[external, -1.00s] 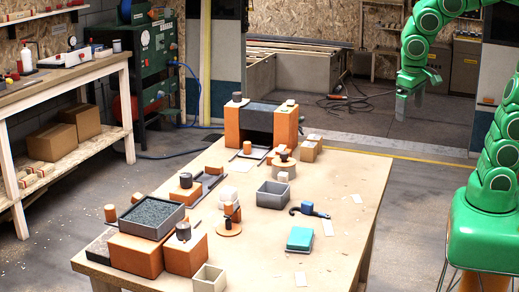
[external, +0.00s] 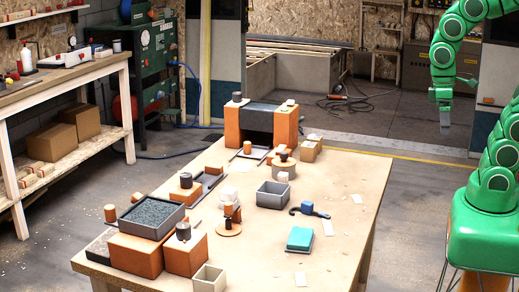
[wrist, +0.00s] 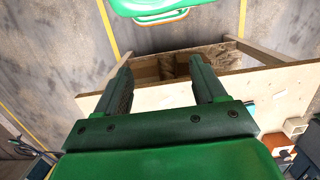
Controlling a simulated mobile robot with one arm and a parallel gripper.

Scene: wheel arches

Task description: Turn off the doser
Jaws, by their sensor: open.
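No label marks the doser, so I cannot tell for sure which device it is. One candidate is the orange machine (external: 135,254) at the table's front left, with a grey tray of dark granules (external: 152,216) on top and a dark round knob (external: 183,231) beside the tray. Another is the orange block machine (external: 285,128) at the table's far end, with a dark middle and small parts on top. My gripper (external: 446,122) hangs right of the table, well away from both. In the wrist view my gripper (wrist: 160,82) is open, with nothing between its fingers.
The table (external: 345,190) holds a grey open box (external: 271,198), a teal block (external: 300,238), a blue-and-black tool (external: 308,209) and a small pale box (external: 209,279). Its right part is mostly clear. A workbench (external: 70,84) stands at the left.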

